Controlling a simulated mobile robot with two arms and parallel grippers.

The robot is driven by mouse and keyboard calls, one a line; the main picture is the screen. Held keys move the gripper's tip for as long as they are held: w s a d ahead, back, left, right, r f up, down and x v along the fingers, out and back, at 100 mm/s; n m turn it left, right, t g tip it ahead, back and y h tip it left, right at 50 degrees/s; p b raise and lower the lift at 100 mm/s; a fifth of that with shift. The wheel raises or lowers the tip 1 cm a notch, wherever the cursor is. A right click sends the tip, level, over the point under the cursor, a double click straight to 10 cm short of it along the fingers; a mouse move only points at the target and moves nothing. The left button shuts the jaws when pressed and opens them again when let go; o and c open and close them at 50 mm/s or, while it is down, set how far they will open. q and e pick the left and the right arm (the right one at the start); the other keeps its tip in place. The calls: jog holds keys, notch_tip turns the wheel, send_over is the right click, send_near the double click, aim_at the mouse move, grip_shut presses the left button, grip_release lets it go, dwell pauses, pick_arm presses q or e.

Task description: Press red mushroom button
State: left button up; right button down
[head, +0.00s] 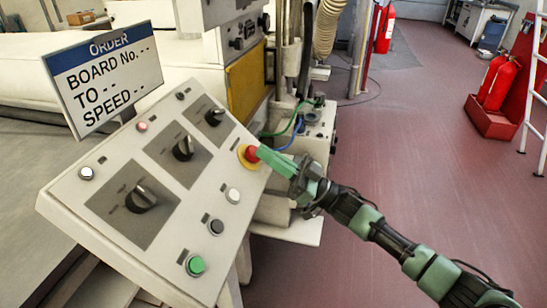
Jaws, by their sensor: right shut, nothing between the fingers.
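The red mushroom button (251,154) sits on a yellow ring at the upper right edge of the tilted white control panel (83,213). My right gripper (262,152) comes in from the right with its green fingers shut and empty. The fingertips are right at the button's right side and look close to or touching it; I cannot tell which. The fingers hide part of the button. I cannot tell whether the button is pressed in. My left gripper is not in view.
The panel also bears several black rotary knobs, a green button (195,265) and small white and black buttons. An order sign (104,78) stands behind it. Machinery and hoses stand behind my right gripper.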

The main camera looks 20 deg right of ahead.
jog(key=shift+a+f, duration=0.15)
jog(key=shift+f, duration=0.4)
jog(key=shift+s, duration=0.1)
jog(key=shift+s+f, duration=0.1)
jog(key=s+d+p, duration=0.2)
jog(key=s+d, duration=0.5)
jog(key=d, duration=0.4)
jog(key=shift+r, duration=0.3)
